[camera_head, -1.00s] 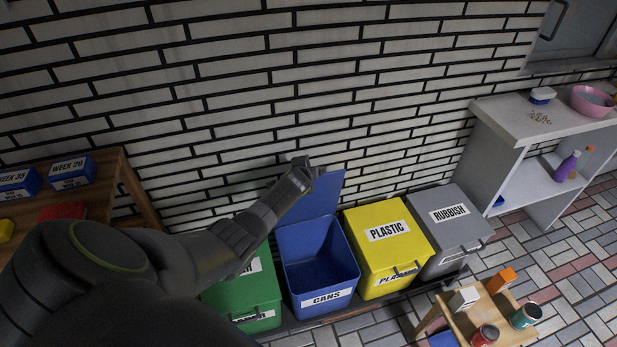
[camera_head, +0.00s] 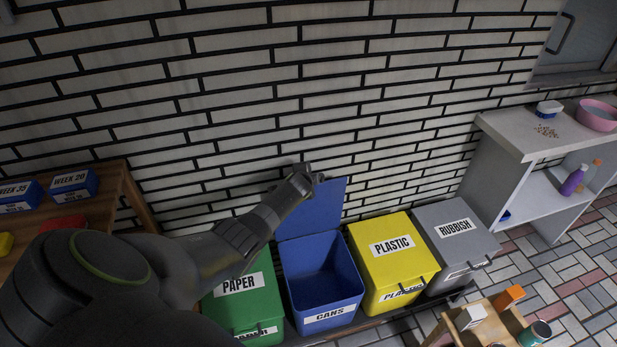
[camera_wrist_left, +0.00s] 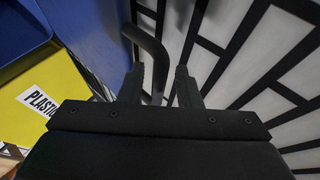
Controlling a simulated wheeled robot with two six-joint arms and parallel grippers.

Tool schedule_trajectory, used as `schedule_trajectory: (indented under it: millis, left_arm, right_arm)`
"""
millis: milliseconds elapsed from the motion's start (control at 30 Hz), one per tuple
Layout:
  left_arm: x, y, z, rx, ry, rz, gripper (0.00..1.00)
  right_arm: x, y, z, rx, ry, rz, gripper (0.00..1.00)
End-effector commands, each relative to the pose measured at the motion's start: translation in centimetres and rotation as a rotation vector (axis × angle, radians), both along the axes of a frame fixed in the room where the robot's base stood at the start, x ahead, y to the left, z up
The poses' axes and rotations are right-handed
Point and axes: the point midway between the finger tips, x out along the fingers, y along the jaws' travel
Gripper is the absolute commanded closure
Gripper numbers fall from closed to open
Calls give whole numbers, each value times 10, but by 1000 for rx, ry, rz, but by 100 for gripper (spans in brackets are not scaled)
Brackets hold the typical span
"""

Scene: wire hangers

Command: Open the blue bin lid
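The blue bin (camera_head: 322,275), labelled CANS, stands between the green and yellow bins with its empty inside showing. Its blue lid (camera_head: 322,207) is swung up and stands open near the brick wall. My left gripper (camera_head: 306,170) is at the lid's top edge. In the left wrist view the lid (camera_wrist_left: 90,40) is left of the fingers. Its dark bent handle (camera_wrist_left: 152,50) runs down between my left gripper's fingers (camera_wrist_left: 160,85), which stand apart with a gap beside the handle. My right gripper is not in view.
A green PAPER bin (camera_head: 250,300), a yellow PLASTIC bin (camera_head: 393,245) and a grey RUBBISH bin (camera_head: 455,228) have shut lids. A small wooden table (camera_head: 497,325) stands front right, a white shelf (camera_head: 535,190) farther right. The brick wall is close behind the lid.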

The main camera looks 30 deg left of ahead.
Motion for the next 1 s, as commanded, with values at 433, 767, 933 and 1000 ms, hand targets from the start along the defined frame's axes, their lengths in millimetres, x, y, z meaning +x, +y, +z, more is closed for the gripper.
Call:
schedule_trajectory:
  millis: [433,767,933,1000]
  left_arm:
    - [-8,-4,4,-4,3,0,68]
    - [-33,-14,23,-5,-1,0,68]
    - [-48,-20,34,-4,0,0,68]
    - [-55,-23,38,-2,0,0,68]
  right_arm:
    - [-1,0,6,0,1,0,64]
    - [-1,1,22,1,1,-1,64]
    - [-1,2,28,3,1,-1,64]
    - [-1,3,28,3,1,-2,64]
